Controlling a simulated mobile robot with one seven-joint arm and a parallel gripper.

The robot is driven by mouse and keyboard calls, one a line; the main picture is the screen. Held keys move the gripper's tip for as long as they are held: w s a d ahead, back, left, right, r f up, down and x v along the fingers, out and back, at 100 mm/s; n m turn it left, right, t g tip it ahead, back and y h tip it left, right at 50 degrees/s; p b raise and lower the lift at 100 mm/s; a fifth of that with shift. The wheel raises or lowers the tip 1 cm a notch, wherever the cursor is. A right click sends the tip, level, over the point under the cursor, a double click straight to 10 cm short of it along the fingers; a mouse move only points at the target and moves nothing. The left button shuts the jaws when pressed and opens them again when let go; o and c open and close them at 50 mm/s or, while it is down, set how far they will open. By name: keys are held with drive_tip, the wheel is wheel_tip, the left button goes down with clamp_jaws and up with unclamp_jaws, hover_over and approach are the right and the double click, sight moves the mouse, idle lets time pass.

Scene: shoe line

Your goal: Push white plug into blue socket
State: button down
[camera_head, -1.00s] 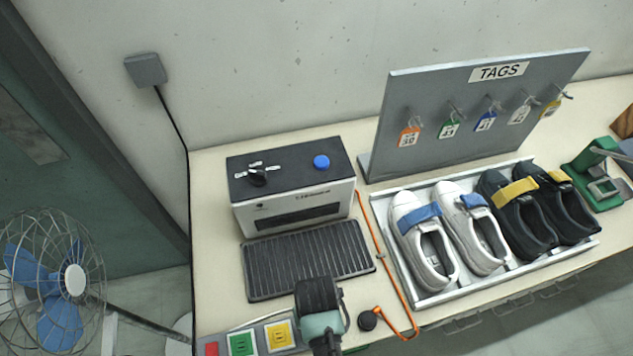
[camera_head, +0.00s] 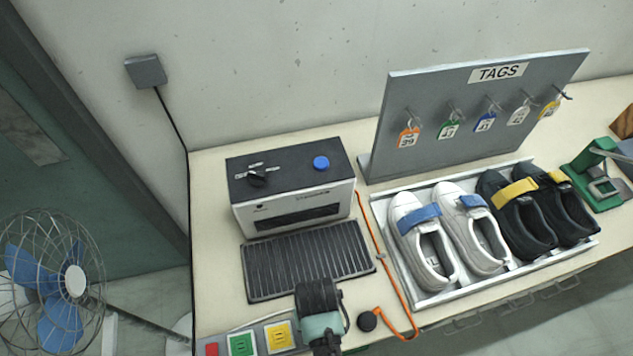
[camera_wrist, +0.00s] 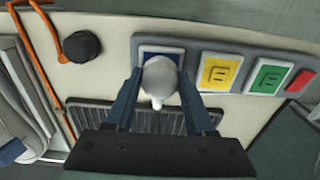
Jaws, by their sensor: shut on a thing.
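The white plug (camera_wrist: 158,80) is between the two fingers of my gripper (camera_wrist: 160,76) in the wrist view, and the gripper is shut on it. The blue socket (camera_wrist: 147,51) lies directly behind the plug from this view, and only part of its blue face shows. I cannot tell whether the plug touches the socket or how deep it sits. In the head view my gripper (camera_head: 322,345) is at the table's front edge, right of the yellow socket (camera_head: 279,335). The plug and the blue socket are hidden there by my arm.
The green socket (camera_head: 242,344) and a red block (camera_head: 211,349) sit left of the yellow socket. A black knob (camera_head: 367,321) and an orange cable (camera_head: 378,250) lie to the right. A ribbed black mat (camera_head: 305,262) and a white machine (camera_head: 290,208) stand behind. A tray (camera_head: 435,297) holds shoes.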

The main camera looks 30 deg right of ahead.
drive_tip(key=shift+f, duration=0.45)
idle(0.3)
drive_tip(key=shift+c, duration=0.8)
unclamp_jaws()
wheel_tip(320, 180, up, 13)
drive_tip(key=b, duration=0.1)
